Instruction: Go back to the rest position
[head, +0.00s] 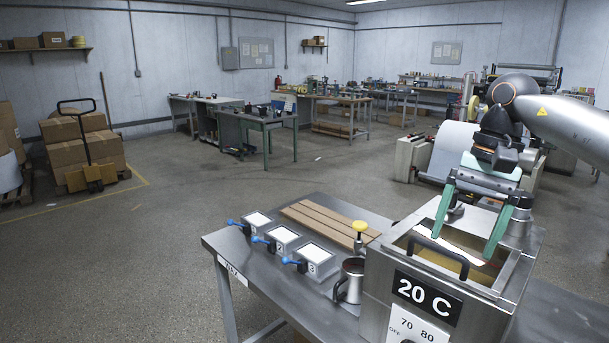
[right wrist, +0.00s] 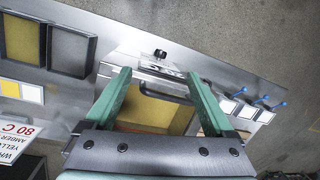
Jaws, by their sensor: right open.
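My right gripper (head: 463,246) comes in from the right and hangs over the metal bath (head: 376,290) marked 20 C. Its two green fingers are spread apart with nothing between them. In the right wrist view the open fingers (right wrist: 160,76) frame the bath's yellowish inside (right wrist: 155,112). I cannot tell from the pictures how far the fingertips are above the bath's opening. My left gripper is not in view.
The bath has a black handle (head: 438,255) at its front. Beside it on the steel table (head: 225,243) are a metal jug (head: 352,281), a yellow knob (head: 360,226), a brown slatted board (head: 330,222) and three numbered plates with blue levers (head: 283,234).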

